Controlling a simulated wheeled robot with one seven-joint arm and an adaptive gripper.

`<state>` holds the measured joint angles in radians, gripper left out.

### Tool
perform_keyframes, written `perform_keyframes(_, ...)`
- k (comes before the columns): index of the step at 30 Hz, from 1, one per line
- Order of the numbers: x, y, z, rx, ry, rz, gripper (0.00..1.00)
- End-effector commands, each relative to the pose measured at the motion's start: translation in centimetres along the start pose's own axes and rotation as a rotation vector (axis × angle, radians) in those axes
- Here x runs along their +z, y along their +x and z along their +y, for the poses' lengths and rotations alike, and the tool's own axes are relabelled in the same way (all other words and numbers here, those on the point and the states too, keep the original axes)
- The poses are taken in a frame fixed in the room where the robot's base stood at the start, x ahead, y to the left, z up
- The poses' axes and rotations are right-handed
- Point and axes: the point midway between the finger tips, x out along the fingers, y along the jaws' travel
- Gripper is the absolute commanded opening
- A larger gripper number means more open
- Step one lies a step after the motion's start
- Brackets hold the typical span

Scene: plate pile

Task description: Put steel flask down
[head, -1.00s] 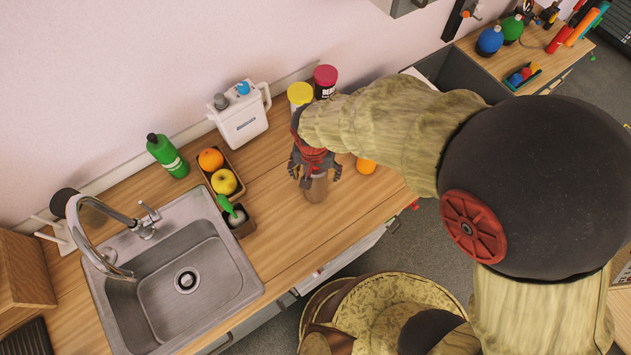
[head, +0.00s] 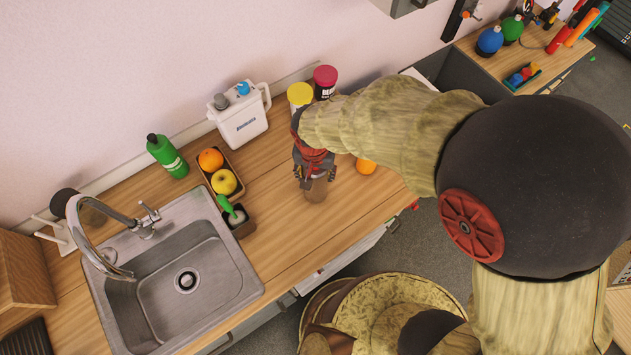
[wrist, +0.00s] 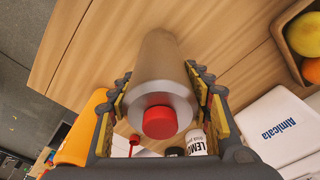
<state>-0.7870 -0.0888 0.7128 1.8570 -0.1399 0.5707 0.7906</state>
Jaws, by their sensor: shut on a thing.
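The steel flask (wrist: 165,80) is a grey metal cylinder with a red cap (wrist: 160,122), seen from the cap end in the wrist view. My gripper (wrist: 165,95) has a finger on each side of it and is shut on it. In the head view my gripper (head: 315,172) is over the right part of the counter, and the lower part of the flask (head: 316,190) shows below the fingers. The flask looks about upright at the wooden counter (head: 285,225). I cannot tell whether its base touches the wood.
A yellow-lidded jar (head: 299,94) and a red-lidded jar (head: 325,78) stand behind my gripper. A white jug (head: 240,122), a fruit tray (head: 238,190) and the sink (head: 185,275) are on the left. Counter between tray and gripper is clear.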

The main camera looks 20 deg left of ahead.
Motion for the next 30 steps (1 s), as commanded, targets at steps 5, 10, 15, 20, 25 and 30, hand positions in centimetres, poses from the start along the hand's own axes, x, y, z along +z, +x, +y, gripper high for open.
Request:
perform_keyframes(5, -0.01, -0.01, -0.01, 0.0, 0.0, 0.0, 0.19)
perform_keyframes(10, -0.01, 0.0, -0.01, 0.0, 0.0, 0.0, 0.09)
perform_keyframes(15, -0.01, 0.0, -0.01, 0.0, 0.0, 0.0, 0.0)
perform_keyframes(20, -0.01, 0.0, -0.01, 0.0, 0.0, 0.0, 0.0)
perform_keyframes(25, -0.09, -0.08, -0.06, -0.002, 0.0, 0.002, 0.0)
perform_keyframes(30, -0.11, -0.24, -0.07, -0.002, 0.0, 0.002, 0.0)
